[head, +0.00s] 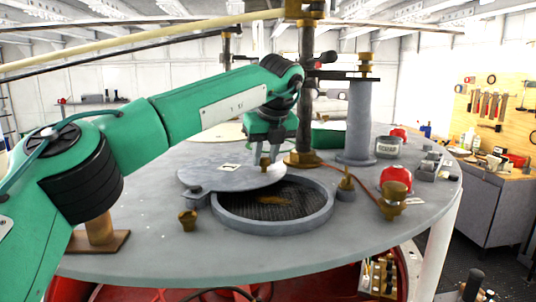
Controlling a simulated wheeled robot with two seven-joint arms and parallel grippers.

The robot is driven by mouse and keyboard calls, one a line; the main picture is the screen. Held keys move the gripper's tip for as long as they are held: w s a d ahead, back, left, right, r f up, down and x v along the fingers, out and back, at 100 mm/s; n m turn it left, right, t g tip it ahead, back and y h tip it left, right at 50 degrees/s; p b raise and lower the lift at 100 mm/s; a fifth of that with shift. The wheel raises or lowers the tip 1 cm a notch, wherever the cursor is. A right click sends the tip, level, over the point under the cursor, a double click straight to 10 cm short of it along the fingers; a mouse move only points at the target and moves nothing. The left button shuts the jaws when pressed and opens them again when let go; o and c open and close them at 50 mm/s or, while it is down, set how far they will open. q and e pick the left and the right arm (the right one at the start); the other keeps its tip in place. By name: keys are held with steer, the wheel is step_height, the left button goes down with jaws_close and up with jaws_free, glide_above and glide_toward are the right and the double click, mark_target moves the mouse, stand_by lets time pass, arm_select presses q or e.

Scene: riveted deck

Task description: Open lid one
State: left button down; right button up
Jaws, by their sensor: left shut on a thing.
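The grey round lid (215,178) lies flat, offset to the left and back of a round opening with a raised grey rim (225,213). It carries a small white tag (230,166) whose mark is too small to read surely. The opening is largely uncovered, with dark mesh (290,200) and a brownish patch inside; the lid overlaps its back left part. My left gripper (267,150) points down over the lid and is shut on its small brass knob (265,163). The fingers partly hide the knob. My right gripper is not in view.
A dark upright post on a brass base (305,159) stands close behind the gripper. A grey column (361,120) is right of it. A red-topped brass valve (395,190) and a small brass fitting (188,218) flank the opening. The front of the deck (190,252) is clear.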

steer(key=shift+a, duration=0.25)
arm_select(q)
steer(key=c, duration=1.1)
jaws_free()
steer(key=shift+c, duration=0.2)
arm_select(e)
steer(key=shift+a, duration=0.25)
arm_select(q)
steer(key=shift+s+r, duration=0.15)
steer(key=shift+r, duration=0.4)
steer(key=b+v, duration=0.1)
steer(key=v, duration=1.1)
steer(key=shift+r, duration=0.35)
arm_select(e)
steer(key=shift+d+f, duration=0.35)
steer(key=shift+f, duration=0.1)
arm_select(q)
steer(key=shift+d, duration=0.1)
